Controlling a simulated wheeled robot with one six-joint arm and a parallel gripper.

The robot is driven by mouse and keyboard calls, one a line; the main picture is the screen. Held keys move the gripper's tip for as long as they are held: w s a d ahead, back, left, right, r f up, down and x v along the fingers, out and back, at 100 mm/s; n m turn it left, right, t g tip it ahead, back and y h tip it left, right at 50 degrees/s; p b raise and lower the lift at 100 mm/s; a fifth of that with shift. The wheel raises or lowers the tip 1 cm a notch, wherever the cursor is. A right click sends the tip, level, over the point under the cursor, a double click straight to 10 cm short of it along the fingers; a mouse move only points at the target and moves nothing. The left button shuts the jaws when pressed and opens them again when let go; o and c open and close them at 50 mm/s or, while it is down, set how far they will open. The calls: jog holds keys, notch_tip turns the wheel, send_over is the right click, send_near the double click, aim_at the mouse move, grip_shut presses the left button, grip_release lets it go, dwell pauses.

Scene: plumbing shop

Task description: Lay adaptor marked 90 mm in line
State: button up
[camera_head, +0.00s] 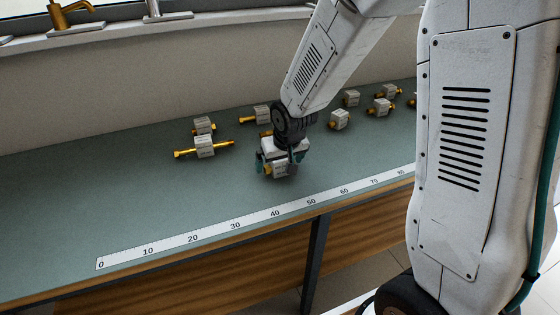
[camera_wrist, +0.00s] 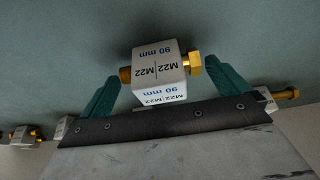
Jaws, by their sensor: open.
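The adaptor marked 90 mm (camera_wrist: 160,72) shows in the wrist view as a pale block lettered M22 | M22 with brass ends. It lies between the two green fingers of my gripper (camera_wrist: 165,90), which stand apart on either side of it with gaps showing. In the head view my gripper (camera_head: 277,165) is low over the green bench top, around this adaptor (camera_head: 280,170), which it partly hides. A white ruler strip (camera_head: 236,226) marked from 0 to past 80 runs along the bench's front edge, in front of my gripper.
A long brass adaptor (camera_head: 205,146) and another adaptor (camera_head: 203,125) lie to the left. An adaptor (camera_head: 262,114) lies behind my gripper, and several more, such as one block (camera_head: 340,119), lie to the right. Brass and steel taps (camera_head: 72,14) stand behind. The left front of the bench (camera_head: 100,205) is clear.

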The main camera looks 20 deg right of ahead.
jog(key=v, duration=1.1)
jog(key=s+d+r+g, duration=0.1)
jog(key=s+r, duration=0.3)
jog(key=s, duration=0.9)
jog(key=s+d+r+g, duration=0.2)
jog(key=s+r, duration=0.3)
jog(key=s, duration=0.8)
jog(key=shift+r, duration=0.15)
jog(key=shift+d, duration=0.1)
